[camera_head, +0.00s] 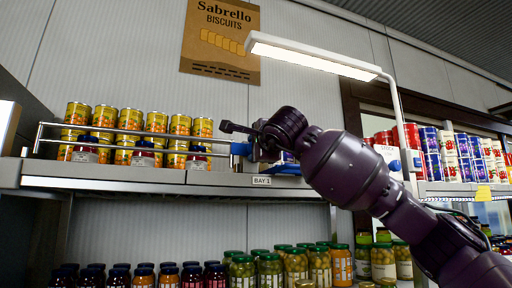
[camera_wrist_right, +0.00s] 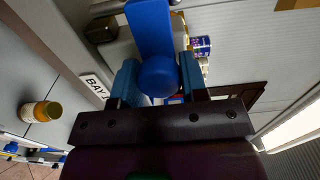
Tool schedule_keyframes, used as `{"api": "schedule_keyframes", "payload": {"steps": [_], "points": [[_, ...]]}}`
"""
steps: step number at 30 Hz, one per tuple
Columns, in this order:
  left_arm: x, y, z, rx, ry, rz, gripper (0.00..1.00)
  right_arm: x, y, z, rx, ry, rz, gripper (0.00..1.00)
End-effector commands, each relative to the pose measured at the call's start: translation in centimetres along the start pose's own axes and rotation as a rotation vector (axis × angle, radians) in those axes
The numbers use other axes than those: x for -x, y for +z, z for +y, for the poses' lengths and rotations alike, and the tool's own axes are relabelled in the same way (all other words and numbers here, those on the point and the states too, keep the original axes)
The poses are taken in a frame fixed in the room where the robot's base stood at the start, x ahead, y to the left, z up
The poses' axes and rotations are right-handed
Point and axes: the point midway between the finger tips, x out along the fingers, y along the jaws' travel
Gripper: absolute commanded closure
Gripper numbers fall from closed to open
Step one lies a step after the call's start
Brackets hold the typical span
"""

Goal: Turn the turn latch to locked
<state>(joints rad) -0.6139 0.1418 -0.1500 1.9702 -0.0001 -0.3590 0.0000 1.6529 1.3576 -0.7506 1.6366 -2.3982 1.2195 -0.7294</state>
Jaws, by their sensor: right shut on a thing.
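The turn latch is blue, with a flat bar (camera_wrist_right: 150,28) and a round hub (camera_wrist_right: 158,77) in the right wrist view. In the head view a blue part of it (camera_head: 240,149) shows at the right end of the shelf rail, by my right gripper (camera_head: 258,146). My right gripper (camera_wrist_right: 158,82) has its two blue-teal fingers on either side of the latch and is shut on it. The arm hides most of the latch in the head view, and I cannot tell its exact angle. My left gripper is not in view.
Yellow cans (camera_head: 128,120) stand behind a metal rail on the shelf (camera_head: 110,175), left of the latch. A lamp (camera_head: 310,57) hangs above. Jars (camera_head: 270,268) fill the lower shelf. Blue and red cans (camera_head: 430,140) stand at right. A "BAY 1" label (camera_head: 262,181) marks the shelf edge.

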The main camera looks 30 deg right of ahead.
Motion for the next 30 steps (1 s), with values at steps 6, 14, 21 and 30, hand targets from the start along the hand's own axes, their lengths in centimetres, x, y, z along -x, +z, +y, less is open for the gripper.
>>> {"api": "schedule_keyframes", "payload": {"steps": [6,14,21,30], "points": [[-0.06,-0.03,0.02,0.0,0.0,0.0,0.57,-0.02,0.06,0.1,0.014,0.002,-0.001,0.84],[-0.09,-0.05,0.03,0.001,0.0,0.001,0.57,-0.02,0.07,0.12,0.014,0.002,-0.001,0.84],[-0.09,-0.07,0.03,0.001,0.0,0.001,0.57,-0.01,0.04,0.07,0.013,0.001,0.0,0.35],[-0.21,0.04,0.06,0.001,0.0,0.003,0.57,0.56,0.03,0.05,0.012,-0.001,0.0,0.35]]}}
